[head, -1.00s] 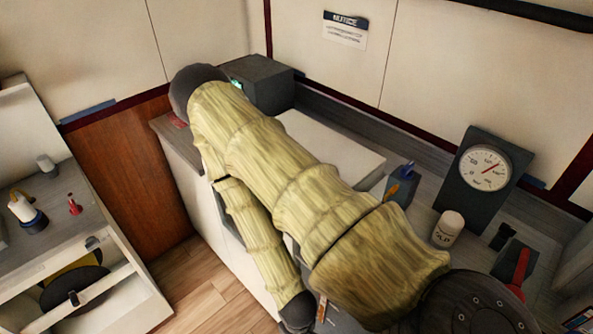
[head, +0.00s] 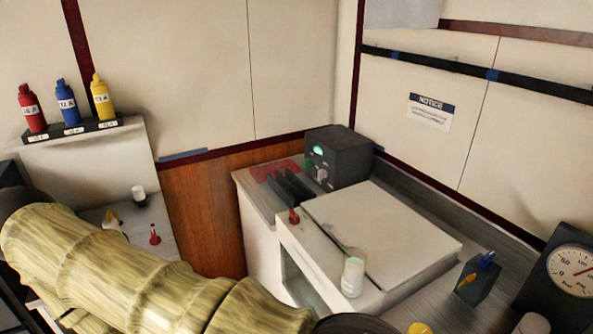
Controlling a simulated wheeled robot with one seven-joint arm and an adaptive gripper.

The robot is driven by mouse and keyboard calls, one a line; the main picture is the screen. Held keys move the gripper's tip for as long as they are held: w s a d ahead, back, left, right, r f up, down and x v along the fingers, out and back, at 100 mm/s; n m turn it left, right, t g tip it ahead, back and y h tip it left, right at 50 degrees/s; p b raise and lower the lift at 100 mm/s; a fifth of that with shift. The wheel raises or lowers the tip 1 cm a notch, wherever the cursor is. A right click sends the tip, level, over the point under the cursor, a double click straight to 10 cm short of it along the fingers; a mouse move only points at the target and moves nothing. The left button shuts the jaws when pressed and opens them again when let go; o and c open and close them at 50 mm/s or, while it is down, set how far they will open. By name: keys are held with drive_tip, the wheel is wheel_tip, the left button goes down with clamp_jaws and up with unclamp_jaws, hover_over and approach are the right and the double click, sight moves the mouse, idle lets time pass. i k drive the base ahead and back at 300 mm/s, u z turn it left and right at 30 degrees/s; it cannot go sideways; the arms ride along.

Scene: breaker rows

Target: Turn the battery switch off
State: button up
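I cannot tell for sure which thing is the battery switch. A small red knob (head: 154,237) stands on the left counter. A small red piece (head: 294,216) sits at the left edge of the white lidded box. A dark block (head: 478,281) with a blue top and a yellow lever stands on the right counter. My sleeved arm fills the lower left and hides part of the left counter. My gripper is not in view.
A dark device (head: 338,157) with a green display stands in the back corner. A white lidded box (head: 390,236) carries a pale cylinder (head: 353,277). Red, blue and yellow bottles (head: 68,104) stand on a left shelf. A round gauge (head: 572,272) is at right.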

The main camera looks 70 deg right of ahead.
sight(294, 219)
drive_tip(key=u, duration=0.45)
drive_tip(key=i, duration=1)
drive_tip(key=z, duration=3.85)
drive_tip(key=i, duration=0.5)
drive_tip(key=z, duration=0.8)
drive_tip(key=k, duration=0.8)
drive_tip(key=u, duration=0.05)
